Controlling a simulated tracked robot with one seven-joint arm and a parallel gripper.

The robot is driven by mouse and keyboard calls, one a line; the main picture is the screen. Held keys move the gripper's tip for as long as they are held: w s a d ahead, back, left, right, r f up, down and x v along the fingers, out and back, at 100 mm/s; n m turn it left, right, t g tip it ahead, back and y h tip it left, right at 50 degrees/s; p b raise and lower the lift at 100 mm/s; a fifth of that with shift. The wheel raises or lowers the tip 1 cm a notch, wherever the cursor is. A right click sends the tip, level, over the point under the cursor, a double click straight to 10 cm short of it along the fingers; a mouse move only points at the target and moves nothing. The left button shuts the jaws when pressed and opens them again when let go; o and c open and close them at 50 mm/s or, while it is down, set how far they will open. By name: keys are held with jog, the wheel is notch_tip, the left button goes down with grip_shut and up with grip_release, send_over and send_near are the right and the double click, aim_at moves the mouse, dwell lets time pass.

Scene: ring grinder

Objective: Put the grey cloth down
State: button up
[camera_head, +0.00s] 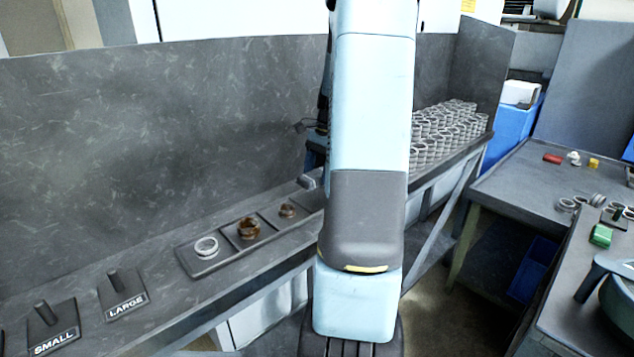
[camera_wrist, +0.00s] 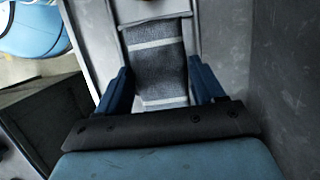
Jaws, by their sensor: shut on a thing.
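The grey cloth (camera_wrist: 160,72) with pale stripes shows in the wrist view, between the two blue fingers of my gripper (camera_wrist: 162,84). My gripper is shut on the cloth. The cloth reaches forward past the fingertips, and its near end is hidden behind the dark gripper body. I cannot tell whether its far end touches the surface beyond. In the head view my arm hides most of the gripper, and I cannot make out the cloth clearly there.
A dark tray (camera_head: 190,264) with a pale ring (camera_head: 206,247) and brownish rings (camera_head: 249,229) lies on the bench. Pegs labelled SMALL (camera_head: 42,312) and LARGE (camera_head: 115,280) stand at left. Many stacked rings (camera_head: 450,130) stand behind my arm. A second table (camera_head: 520,190) is at right.

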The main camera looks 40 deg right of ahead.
jog(key=shift+w+d+f, duration=0.15)
jog(key=shift+w+f, duration=0.1)
jog(key=shift+f, duration=1.7)
jog(key=shift+f, duration=0.6)
jog(key=o, duration=1.1)
